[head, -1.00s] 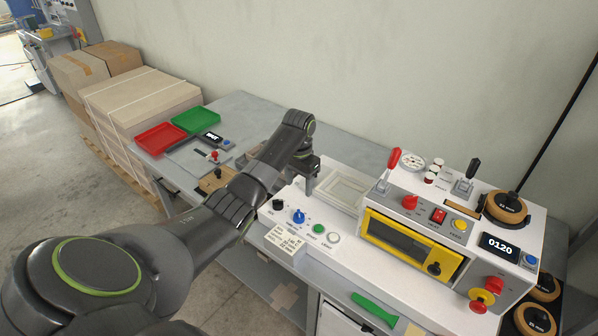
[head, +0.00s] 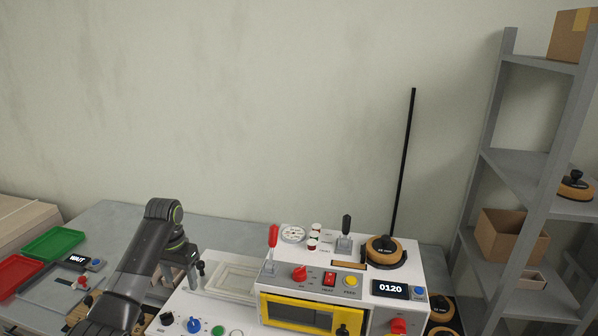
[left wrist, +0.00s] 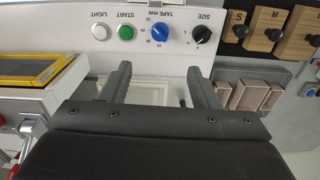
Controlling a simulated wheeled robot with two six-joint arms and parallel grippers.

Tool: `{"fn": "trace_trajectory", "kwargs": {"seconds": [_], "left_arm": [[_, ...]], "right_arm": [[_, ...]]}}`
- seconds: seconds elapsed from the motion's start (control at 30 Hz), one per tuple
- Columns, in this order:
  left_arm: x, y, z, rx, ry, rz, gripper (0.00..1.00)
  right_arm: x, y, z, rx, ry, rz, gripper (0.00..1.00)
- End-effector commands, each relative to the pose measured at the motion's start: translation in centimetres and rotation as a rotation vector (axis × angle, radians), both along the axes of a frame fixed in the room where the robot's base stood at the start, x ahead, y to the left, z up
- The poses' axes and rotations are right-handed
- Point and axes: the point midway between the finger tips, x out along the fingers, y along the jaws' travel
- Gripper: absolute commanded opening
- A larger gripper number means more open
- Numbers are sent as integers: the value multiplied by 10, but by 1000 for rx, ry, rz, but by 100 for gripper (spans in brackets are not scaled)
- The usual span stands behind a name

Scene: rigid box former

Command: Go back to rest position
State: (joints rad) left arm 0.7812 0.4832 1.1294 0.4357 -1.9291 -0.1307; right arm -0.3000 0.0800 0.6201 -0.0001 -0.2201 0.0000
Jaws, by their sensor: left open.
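The white machine (head: 432,265) has a yellow-framed window (head: 300,315), a red lever (head: 272,240) and a black lever (head: 346,228). Its display reads 0120 (head: 391,289). My right gripper does not show in either view.
Red (head: 18,274) and green (head: 55,243) trays lie at the bench's left, near a small WAIT display (head: 77,260). A grey shelf (head: 530,170) with boxes stands at the right. A black pole (head: 405,160) rises behind the machine. Size blocks (left wrist: 267,33) lie near the control panel.

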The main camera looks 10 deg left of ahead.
Motion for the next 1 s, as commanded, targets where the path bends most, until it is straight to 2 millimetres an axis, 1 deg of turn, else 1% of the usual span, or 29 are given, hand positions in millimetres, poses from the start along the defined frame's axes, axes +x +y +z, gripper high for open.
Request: {"fn": "trace_trajectory", "kwargs": {"seconds": [0.17, 0.2, 0.27, 0.3, 0.37, 0.4, 0.47, 0.5, 0.57, 0.6, 0.73, 0.8, 0.9, 1.0], "left_arm": [[-32, -10, -48, 29, -12, -17, 56], [-44, -13, -62, 38, -18, -21, 56], [-62, -18, -81, 49, -34, -28, 56], [-76, -22, -92, 55, -44, -31, 56], [-95, -27, -107, 63, -59, -34, 56], [-109, -31, -116, 66, -70, -34, 56], [-131, -37, -128, 71, -88, -33, 56], [-146, -40, -135, 73, -99, -31, 56], [-168, -46, -143, 76, -118, -27, 56], [-183, -49, -147, 77, -131, -22, 56], [-233, -60, -154, 79, -173, 2, 56], [-260, -65, -153, 82, -197, 20, 56], [-294, -70, -147, 87, -231, 48, 56], [-319, -73, -138, 93, -258, 75, 56]], "right_arm": [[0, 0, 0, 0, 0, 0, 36], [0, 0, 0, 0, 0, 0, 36], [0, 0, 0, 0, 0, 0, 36], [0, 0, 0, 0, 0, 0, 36], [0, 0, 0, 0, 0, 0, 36], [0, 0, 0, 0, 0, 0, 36], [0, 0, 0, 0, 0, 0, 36], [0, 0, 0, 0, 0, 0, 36], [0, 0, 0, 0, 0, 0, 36], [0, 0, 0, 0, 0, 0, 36], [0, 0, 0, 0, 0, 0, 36], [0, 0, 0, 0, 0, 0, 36], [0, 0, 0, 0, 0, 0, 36], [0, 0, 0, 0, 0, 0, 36]]}}
